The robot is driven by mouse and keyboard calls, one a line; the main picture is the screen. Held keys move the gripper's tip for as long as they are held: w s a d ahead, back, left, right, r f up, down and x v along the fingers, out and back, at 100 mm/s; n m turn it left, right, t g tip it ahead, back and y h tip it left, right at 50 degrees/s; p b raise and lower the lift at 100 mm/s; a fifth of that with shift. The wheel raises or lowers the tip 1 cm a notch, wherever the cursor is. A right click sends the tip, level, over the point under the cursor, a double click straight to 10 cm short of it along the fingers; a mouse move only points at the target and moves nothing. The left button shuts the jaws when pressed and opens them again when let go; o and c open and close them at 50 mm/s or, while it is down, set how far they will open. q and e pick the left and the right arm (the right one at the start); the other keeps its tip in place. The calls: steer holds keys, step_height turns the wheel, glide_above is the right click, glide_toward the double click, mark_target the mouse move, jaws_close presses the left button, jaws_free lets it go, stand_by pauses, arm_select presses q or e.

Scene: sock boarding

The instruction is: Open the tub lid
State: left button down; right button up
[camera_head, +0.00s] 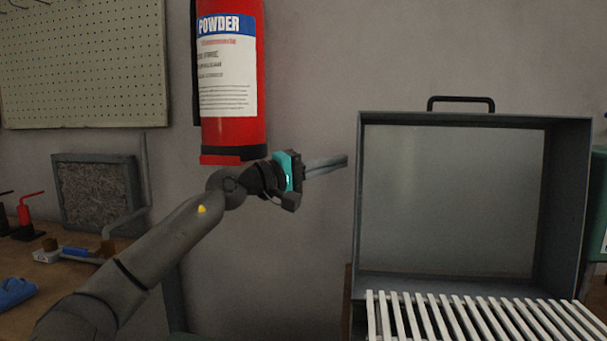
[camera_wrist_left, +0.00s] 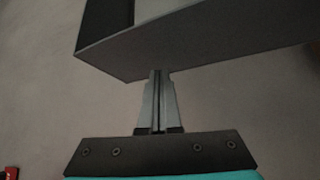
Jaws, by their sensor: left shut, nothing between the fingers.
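The tub lid (camera_head: 363,215) is a grey, hollow, box-like frame standing upright at the right of the head view. Its hollow side faces me and its dark handle (camera_head: 461,99) is on the top edge. White slats (camera_head: 470,318) lie at its foot; the tub body below is mostly out of view. My left gripper (camera_head: 345,161) is shut and empty, pointing right, with its tips close to the lid's left side. In the left wrist view the shut fingers (camera_wrist_left: 157,74) point at a grey box edge (camera_wrist_left: 200,52); I cannot tell whether they touch it. My right gripper is not in view.
A red fire extinguisher (camera_head: 230,90) hangs on the wall just behind and above my left wrist. A bench (camera_head: 50,275) at the left holds a grey-framed panel (camera_head: 97,192), a red-handled item (camera_head: 25,215) and a blue item (camera_head: 14,292). A pegboard (camera_head: 85,65) is on the wall.

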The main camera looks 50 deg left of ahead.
arm_select(q)
steer(key=r+v, duration=0.1)
steer(key=v, duration=0.6)
steer(key=shift+f, duration=0.4)
